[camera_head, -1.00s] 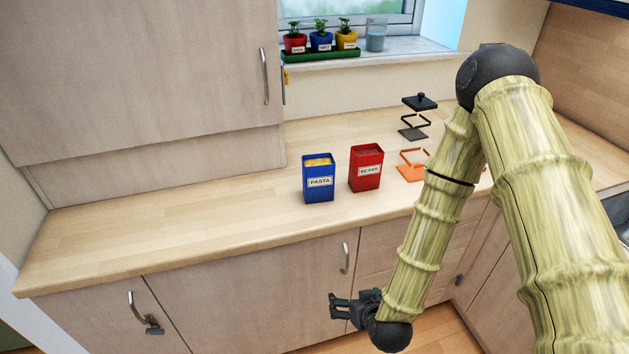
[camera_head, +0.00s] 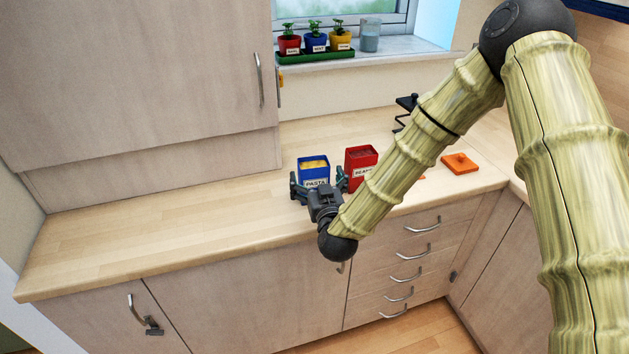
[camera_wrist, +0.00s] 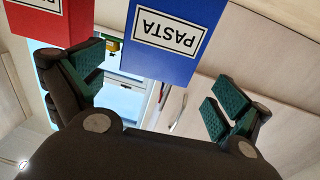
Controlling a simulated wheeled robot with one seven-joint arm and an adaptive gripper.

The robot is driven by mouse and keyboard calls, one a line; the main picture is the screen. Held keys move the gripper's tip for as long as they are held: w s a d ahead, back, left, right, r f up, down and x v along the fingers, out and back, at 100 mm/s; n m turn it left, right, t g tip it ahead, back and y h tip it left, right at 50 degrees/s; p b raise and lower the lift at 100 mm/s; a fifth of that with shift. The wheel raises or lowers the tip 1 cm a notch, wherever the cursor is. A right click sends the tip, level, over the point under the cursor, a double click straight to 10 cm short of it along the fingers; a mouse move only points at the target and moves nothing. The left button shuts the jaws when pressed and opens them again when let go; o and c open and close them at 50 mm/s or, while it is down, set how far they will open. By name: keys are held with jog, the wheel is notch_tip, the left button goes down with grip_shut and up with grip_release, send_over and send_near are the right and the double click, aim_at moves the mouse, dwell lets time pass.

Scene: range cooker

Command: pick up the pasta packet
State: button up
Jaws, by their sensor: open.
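The pasta packet (camera_head: 313,168) is a blue upright box with a white PASTA label and yellow contents at its open top. It stands on the wooden counter. My gripper (camera_head: 319,184) is open in front of it, with one finger towards each side of the box. In the wrist view, the pasta packet (camera_wrist: 174,38) appears upside down between the two green-padded fingers, a little beyond the tips of my gripper (camera_wrist: 153,85). No contact with the box is visible. The gripper and wrist hide the box's lower front in the head view.
A red beans box (camera_head: 358,160) stands close to the right of the pasta packet, partly behind my arm. An orange lid-like piece (camera_head: 460,164) and a black stand (camera_head: 405,103) are farther right. Potted plants (camera_head: 315,42) sit on the windowsill. The counter (camera_head: 170,215) on the left is clear.

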aim_at(316, 170)
jog(key=shift+d+r+p+x, duration=0.15)
jog(key=shift+p+x, duration=0.6)
jog(key=shift+x, duration=0.4)
jog(key=shift+d+r+p+x, duration=0.15)
jog(key=shift+p+x, duration=0.55)
jog(key=shift+x, duration=0.45)
jog(key=shift+w+a+f, duration=0.1)
jog(key=shift+w+a, duration=0.1)
jog(key=shift+w, duration=0.3)
jog(key=shift+c, duration=0.4)
jog(key=c, duration=1.4)
jog(key=shift+c, duration=0.4)
